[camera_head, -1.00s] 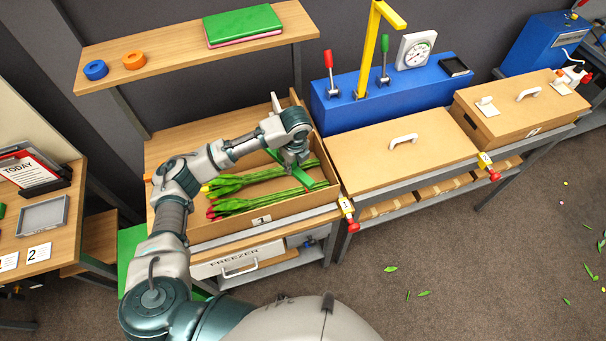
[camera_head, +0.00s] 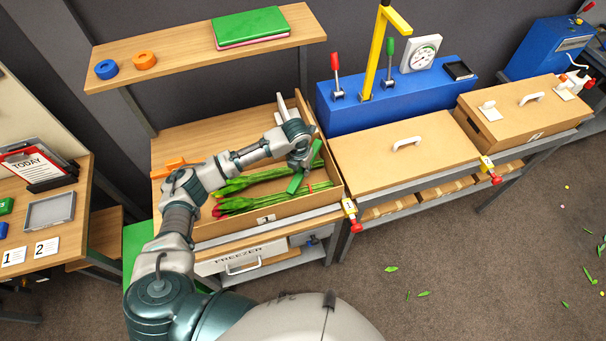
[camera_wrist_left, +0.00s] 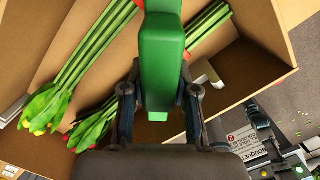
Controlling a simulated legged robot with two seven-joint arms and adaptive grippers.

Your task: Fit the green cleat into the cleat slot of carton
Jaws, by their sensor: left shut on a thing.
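My left gripper (camera_head: 301,164) is over the right part of the open carton (camera_head: 285,211), shut on the green cleat (camera_head: 295,183). In the head view the cleat slants from upper right to lower left, its middle hidden by the fingers. In the left wrist view the cleat (camera_wrist_left: 162,50) stands lengthwise between the fingers (camera_wrist_left: 157,97), above the carton's inside. Two tulip bunches (camera_head: 240,184) lie in the carton under my arm. I cannot make out the cleat slot for certain, nor contact between cleat and carton. My right gripper is not in view.
A closed carton (camera_head: 400,150) stands just right, with a blue lever unit (camera_head: 350,111) behind it. A shelf (camera_head: 180,50) with tape rolls and a green book hangs above the back.

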